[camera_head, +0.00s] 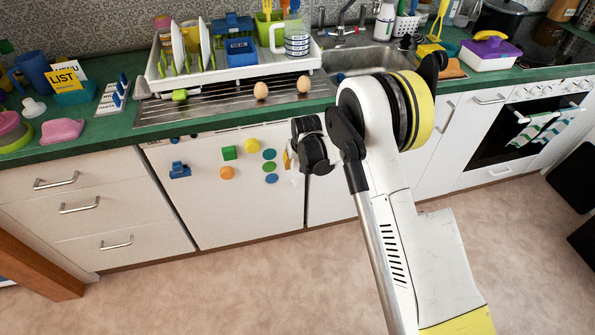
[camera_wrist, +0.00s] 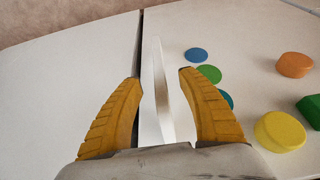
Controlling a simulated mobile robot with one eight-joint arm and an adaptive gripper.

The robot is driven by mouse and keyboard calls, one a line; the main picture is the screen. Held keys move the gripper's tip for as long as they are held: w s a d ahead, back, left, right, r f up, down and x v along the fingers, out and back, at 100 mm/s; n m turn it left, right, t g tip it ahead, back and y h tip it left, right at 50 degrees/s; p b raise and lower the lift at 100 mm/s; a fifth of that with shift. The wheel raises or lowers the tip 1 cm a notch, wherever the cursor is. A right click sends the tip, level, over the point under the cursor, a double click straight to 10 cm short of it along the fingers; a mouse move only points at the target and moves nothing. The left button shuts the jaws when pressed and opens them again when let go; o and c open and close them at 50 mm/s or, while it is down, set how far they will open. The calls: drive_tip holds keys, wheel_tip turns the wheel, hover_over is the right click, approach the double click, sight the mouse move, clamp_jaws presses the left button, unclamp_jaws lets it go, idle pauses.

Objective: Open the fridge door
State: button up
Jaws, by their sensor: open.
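The fridge door (camera_head: 235,205) is a white panel under the counter with colourful magnets on it, and it looks shut. In the wrist view the door (camera_wrist: 240,140) fills the right side, with a dark seam along its edge. A slim white handle (camera_wrist: 158,85) stands out from the door near that seam. My gripper (camera_wrist: 160,75) is open, with one yellow finger on each side of the handle; I cannot tell if either touches it. In the head view my gripper (camera_head: 290,159) is at the door's upper right, and the handle is mostly hidden.
Magnets, including a green one (camera_head: 229,153) and an orange one (camera_head: 227,173), sit left of my gripper. The green counter (camera_head: 95,147) overhangs above, with two eggs by the dish rack (camera_head: 235,77). Drawers (camera_head: 80,207) stand left. The floor (camera_head: 210,290) in front is clear.

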sight(297, 166)
drive_tip(key=b+x, duration=0.1)
drive_tip(key=x, duration=0.4)
drive_tip(key=shift+w+f+b, duration=0.15)
drive_tip(key=shift+f+b, duration=0.2)
drive_tip(key=shift+b, duration=0.05)
clamp_jaws()
